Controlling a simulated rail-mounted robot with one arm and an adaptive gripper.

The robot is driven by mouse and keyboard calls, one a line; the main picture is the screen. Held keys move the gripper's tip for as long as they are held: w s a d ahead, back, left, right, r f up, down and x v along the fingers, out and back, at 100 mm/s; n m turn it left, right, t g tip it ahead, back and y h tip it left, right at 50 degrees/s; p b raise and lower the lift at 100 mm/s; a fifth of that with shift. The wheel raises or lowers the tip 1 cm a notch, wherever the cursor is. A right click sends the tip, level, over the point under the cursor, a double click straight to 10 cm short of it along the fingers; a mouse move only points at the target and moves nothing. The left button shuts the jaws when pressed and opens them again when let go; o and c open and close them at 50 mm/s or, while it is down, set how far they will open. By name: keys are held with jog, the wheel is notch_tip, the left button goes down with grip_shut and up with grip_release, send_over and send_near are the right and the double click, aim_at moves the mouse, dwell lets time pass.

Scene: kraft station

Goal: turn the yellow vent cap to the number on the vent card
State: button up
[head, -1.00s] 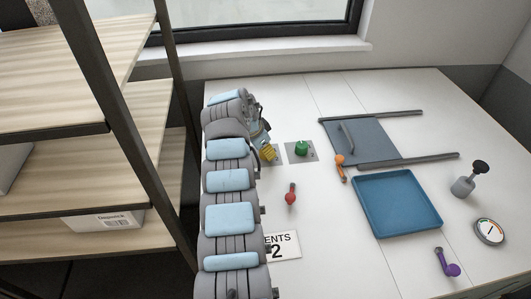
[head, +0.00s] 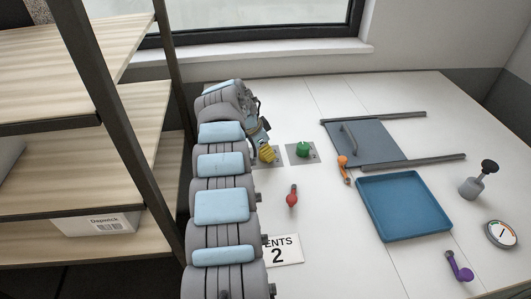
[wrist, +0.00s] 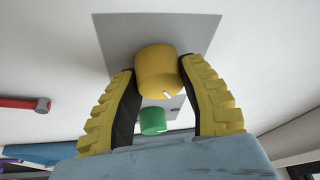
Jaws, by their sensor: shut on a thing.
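The yellow vent cap (wrist: 157,70) sits on a grey plate (wrist: 120,38) in the wrist view. A short white mark shows on the cap's edge. My gripper (wrist: 158,82) is shut on the cap, with a yellow ribbed finger on each side of it.
A green cap (head: 303,149) on its own plate is just right of my gripper. A shelf stands at left.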

jog(key=shift+f, duration=0.1)
dwell(0.5)
jog(key=o, duration=1.2)
jog(key=shift+v, duration=1.15)
jog(key=v, duration=0.9)
jog(key=shift+r, duration=0.4)
jog(key=shift+a, duration=0.15)
